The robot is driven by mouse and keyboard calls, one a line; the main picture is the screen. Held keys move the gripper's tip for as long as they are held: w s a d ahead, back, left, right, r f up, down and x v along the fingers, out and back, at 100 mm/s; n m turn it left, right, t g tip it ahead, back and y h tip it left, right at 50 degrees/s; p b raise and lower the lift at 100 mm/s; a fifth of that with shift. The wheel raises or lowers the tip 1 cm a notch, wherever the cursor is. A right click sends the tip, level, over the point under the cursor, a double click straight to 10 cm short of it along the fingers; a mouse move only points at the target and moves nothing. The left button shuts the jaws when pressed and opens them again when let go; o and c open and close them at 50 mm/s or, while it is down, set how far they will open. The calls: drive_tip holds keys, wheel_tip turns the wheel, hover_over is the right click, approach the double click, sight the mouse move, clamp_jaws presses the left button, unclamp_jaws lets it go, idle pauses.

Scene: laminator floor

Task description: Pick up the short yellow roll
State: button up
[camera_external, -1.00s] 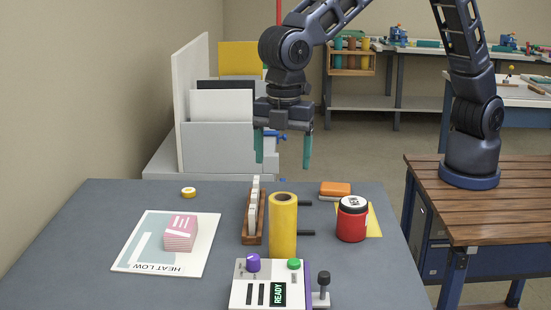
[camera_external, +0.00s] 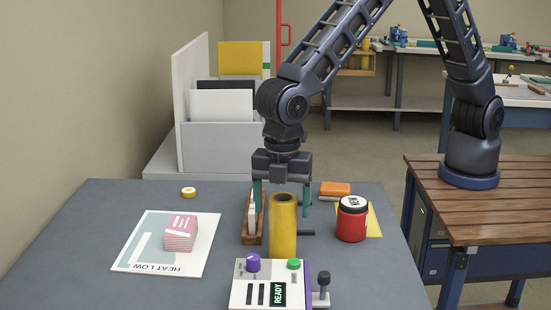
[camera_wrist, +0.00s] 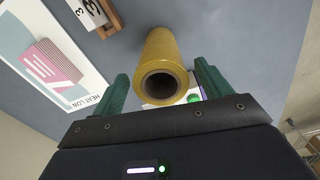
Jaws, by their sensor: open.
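An upright yellow roll (camera_external: 283,228) with a hollow dark core stands on the grey table behind the control box. In the wrist view the roll (camera_wrist: 166,57) shows its open end toward me, between my two green fingers. My gripper (camera_external: 282,208) points down over the roll and is open and empty. One finger shows on each side of the roll's top; whether either touches it I cannot tell. A much smaller yellow-and-white ring (camera_external: 188,192) lies at the table's back left.
A wooden holder with white number cards (camera_external: 252,222) stands close left of the roll. A red jar (camera_external: 352,219) and an orange block (camera_external: 335,188) are to the right. A control box (camera_external: 270,285) reading READY is in front. Pink sheets (camera_external: 181,233) lie on a HEAT LOW board (camera_external: 139,255).

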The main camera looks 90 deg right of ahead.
sight(283, 215)
drive_tip(key=shift+s+d+f, duration=0.1)
drive_tip(key=shift+f, duration=1.85)
drive_tip(key=c, duration=1.3)
drive_tip(key=shift+o, duration=0.2)
drive_tip(key=shift+r, duration=0.15)
